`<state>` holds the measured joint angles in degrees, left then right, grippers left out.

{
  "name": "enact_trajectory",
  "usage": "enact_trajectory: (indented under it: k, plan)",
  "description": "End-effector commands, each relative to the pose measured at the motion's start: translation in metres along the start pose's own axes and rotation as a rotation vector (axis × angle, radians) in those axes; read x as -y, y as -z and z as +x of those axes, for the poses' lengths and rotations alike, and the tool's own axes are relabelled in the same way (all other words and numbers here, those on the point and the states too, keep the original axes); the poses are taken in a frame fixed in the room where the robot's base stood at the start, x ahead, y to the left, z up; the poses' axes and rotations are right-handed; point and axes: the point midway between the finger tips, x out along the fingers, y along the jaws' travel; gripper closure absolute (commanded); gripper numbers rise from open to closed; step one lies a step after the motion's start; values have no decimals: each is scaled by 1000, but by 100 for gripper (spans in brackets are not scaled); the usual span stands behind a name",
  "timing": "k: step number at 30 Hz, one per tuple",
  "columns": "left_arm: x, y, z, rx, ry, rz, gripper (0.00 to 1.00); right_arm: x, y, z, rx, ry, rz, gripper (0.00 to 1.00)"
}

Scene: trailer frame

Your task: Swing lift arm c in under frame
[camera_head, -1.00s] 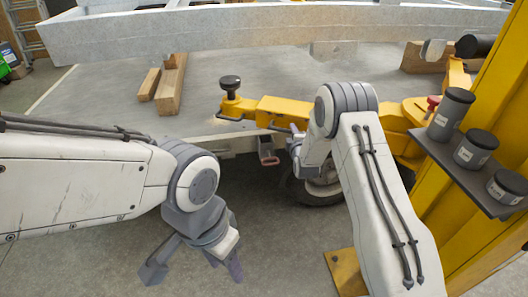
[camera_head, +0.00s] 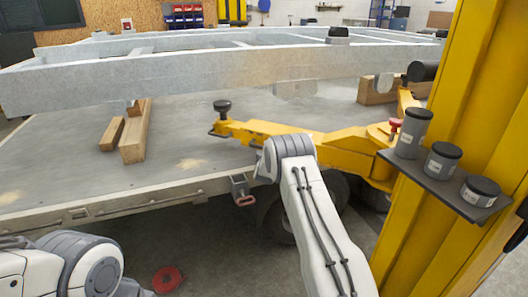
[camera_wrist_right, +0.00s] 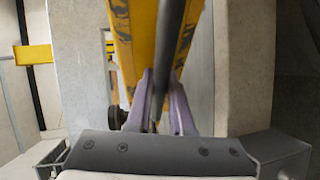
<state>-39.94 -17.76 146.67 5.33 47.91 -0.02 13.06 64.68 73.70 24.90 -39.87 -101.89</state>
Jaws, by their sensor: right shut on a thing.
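The yellow lift arm (camera_head: 340,146) reaches left from the yellow post (camera_head: 440,150). Its far end carries a round black pad (camera_head: 222,106) on a stem. The pad is over the grey deck, just in front of and below the near beam of the galvanised frame (camera_head: 200,78); I cannot tell whether any of it is underneath. My right gripper (camera_wrist_right: 160,100) is shut on a dark bar (camera_wrist_right: 168,50) running along the yellow arm in the right wrist view. In the head view my own right arm hides that gripper. My left gripper is out of view; only its arm shows at lower left.
Wooden blocks (camera_head: 133,132) lie on the grey deck (camera_head: 60,165) at left, and another block (camera_head: 378,91) is at right. A shelf (camera_head: 440,184) with dark canisters juts from the post. A wheel is under the deck edge. A red disc (camera_head: 168,280) lies on the floor.

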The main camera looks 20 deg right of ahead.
Motion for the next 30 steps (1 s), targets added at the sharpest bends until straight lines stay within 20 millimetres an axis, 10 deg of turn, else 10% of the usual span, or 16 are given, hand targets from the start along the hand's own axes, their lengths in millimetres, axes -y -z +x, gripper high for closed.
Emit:
enact_trajectory:
  k: [5, 6, 8, 30]
  plan:
    - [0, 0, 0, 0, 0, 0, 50, -4, -2, 0, 4, -8, 2, 100]
    - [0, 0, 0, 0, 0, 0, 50, -4, -2, 0, 3, -8, 2, 65]
    - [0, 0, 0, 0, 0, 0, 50, -4, -1, 0, 3, -7, 2, 50]
    - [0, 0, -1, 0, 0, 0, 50, -1, 2, -19, -1, 0, 0, 50]
